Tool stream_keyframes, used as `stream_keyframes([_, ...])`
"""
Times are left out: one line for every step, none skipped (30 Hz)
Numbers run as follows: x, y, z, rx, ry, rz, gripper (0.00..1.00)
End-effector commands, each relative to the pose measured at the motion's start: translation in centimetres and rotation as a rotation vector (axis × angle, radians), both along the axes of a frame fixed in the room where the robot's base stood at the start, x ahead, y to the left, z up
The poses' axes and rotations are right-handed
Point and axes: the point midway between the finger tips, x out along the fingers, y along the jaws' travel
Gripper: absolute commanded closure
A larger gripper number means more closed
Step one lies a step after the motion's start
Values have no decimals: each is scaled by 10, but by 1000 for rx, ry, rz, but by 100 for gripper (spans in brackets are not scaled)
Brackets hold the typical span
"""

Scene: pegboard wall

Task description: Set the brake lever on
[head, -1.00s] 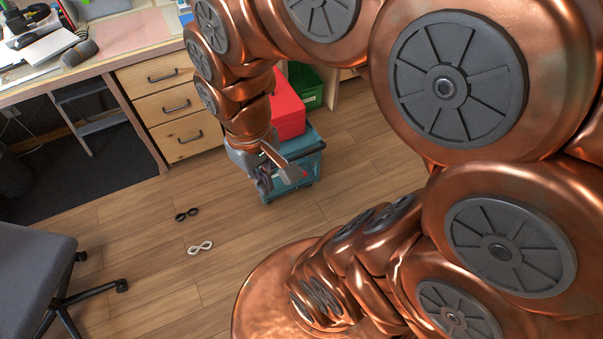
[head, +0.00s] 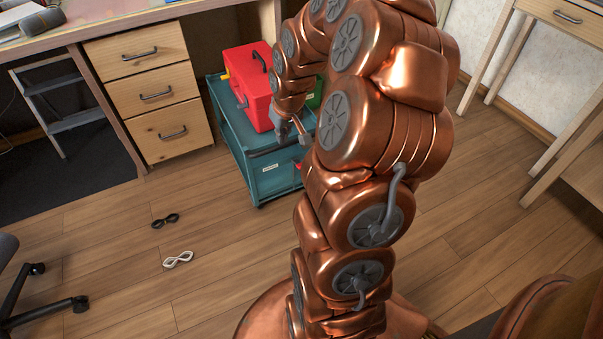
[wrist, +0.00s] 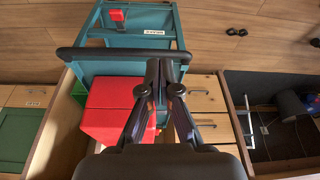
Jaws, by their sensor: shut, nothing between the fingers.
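A small red part (wrist: 117,15), which looks like the brake lever, sits on the cart's front beside a white label (wrist: 155,32). In the head view only a bit of red (head: 298,167) shows there, next to my arm. My gripper (head: 300,137) is over the cart's near side by the rail. In the wrist view its fingers (wrist: 163,66) are together and empty, overlapping the dark rail, apart from the red part. I cannot tell the lever's setting.
A red toolbox (head: 250,85) and a green bin (wrist: 78,93) are on the cart. A wooden drawer unit (head: 150,95) stands to its left. Black (head: 165,221) and white (head: 178,259) figure-eight items lie on the floor. A chair (head: 40,285) is at left; the floor at right is clear.

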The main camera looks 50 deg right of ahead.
Motion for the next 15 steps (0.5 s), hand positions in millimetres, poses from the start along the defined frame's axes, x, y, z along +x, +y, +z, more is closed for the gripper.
stream_keyframes([2,-17,-36,-1,-12,-22,100])
stream_keyframes([3,-27,-46,-5,-24,-34,100])
stream_keyframes([5,-40,-59,-10,-37,-46,100])
stream_keyframes([5,-48,-69,-13,-44,-55,100])
stream_keyframes([5,-56,-79,-15,-49,-64,100])
stream_keyframes([5,-65,-90,-19,-56,-73,100])
stream_keyframes([4,-72,-96,-23,-64,-79,100])
stream_keyframes([5,-78,-102,-26,-70,-86,100])
stream_keyframes([5,-84,-108,-29,-79,-94,100])
stream_keyframes([4,-89,-112,-31,-82,-98,100])
stream_keyframes([4,-92,-116,-33,-85,-102,100])
stream_keyframes([3,-96,-119,-35,-87,-106,100])
stream_keyframes([3,-98,-121,-36,-89,-109,100])
stream_keyframes([3,-100,-122,-36,-90,-110,100])
stream_keyframes([3,-101,-123,-38,-92,-111,100])
